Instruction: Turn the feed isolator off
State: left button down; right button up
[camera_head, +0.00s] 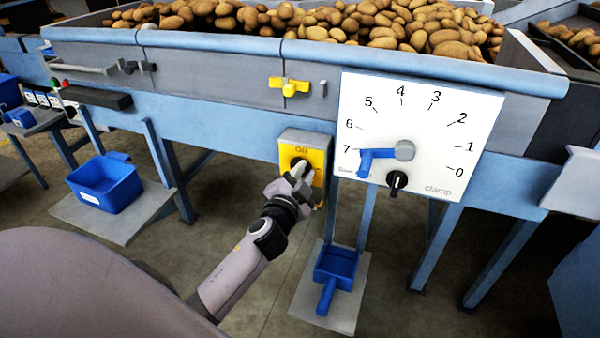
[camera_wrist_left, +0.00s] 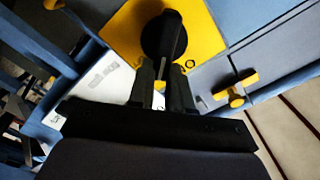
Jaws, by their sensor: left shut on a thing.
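The feed isolator is a yellow plate on a grey box (camera_head: 318,157) with a black rotary knob, fixed below the blue side beam of the grader. A small "On" mark shows at its top in the head view. My left gripper (camera_head: 299,170) reaches up to the knob and is shut on it, covering much of its face. In the left wrist view the black knob (camera_wrist_left: 162,35) stands on the yellow plate (camera_wrist_left: 208,38), its bar running down between the fingers of my left gripper (camera_wrist_left: 161,80). A round mark shows beside the fingers. I cannot tell the exact knob setting. My right gripper is out of view.
A white clamp dial board (camera_head: 440,125) with a blue pointer and black knob is close at the right. A yellow T-handle (camera_head: 289,87) is above left. A blue scoop (camera_head: 335,265) and blue bin (camera_head: 105,183) sit low. Potatoes (camera_head: 400,25) fill the trough.

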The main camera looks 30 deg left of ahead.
pick_arm(q)
jog(key=shift+d+f+m, duration=0.1)
jog(key=shift+f+m, duration=0.2)
jog(key=shift+m, duration=1)
jog(key=shift+d+f+m, duration=0.15)
jog(key=shift+f+m, duration=0.1)
jog(key=shift+m, duration=1.05)
jog(key=shift+d+f+m, duration=0.1)
jog(key=shift+f+m, duration=0.2)
jog(key=shift+m, duration=1.3)
jog(key=c, duration=1)
grip_release()
jog(key=shift+c, duration=0.2)
jog(key=v, duration=0.7)
jog(key=shift+b, duration=0.35)
